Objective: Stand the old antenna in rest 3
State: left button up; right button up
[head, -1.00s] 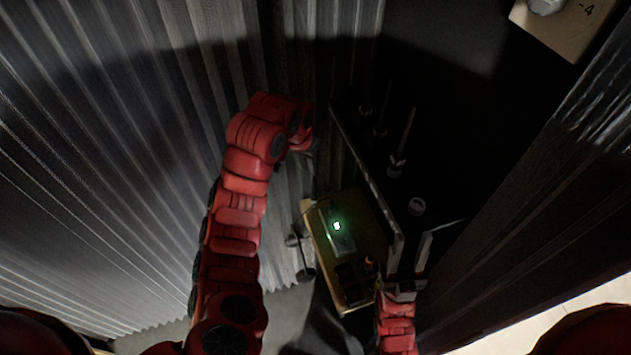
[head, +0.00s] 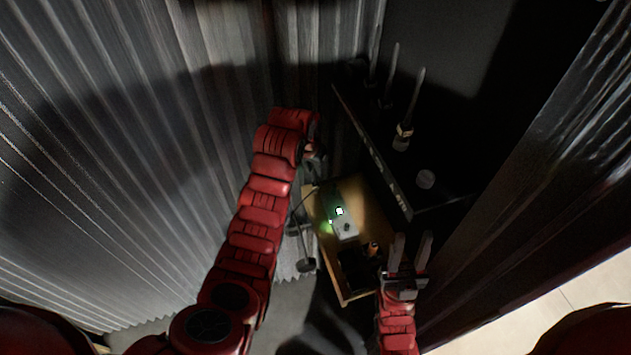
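Several thin upright antennas stand on the dark shelf at the upper right. The nearest antenna (head: 404,132) has a pale band near its base. Two more, a middle one (head: 390,75) and a far one (head: 374,52), stand behind it. A round empty-looking rest (head: 425,179) sits at the near end of the row. I cannot read rest numbers or tell which antenna is the old one. My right gripper (head: 411,248) is open with nothing between its fingers, below the shelf's near corner. My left gripper (head: 314,142) is dark and partly hidden by its wrist, left of the shelf.
The shelf's front edge (head: 372,152) runs diagonally between my grippers. Below it, a wooden table (head: 371,212) carries a device (head: 341,219) with a green light and a dark box (head: 356,268). Ribbed walls close in on the left and right.

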aim_at(316, 183)
pick_arm(q)
jog(key=shift+p+x, duration=1.05)
jog(key=shift+x, duration=0.2)
jog(key=shift+w+d+f+p, duration=0.1)
jog(key=shift+w+f+p, duration=0.3)
jog(key=shift+f, duration=0.5)
grip_shut()
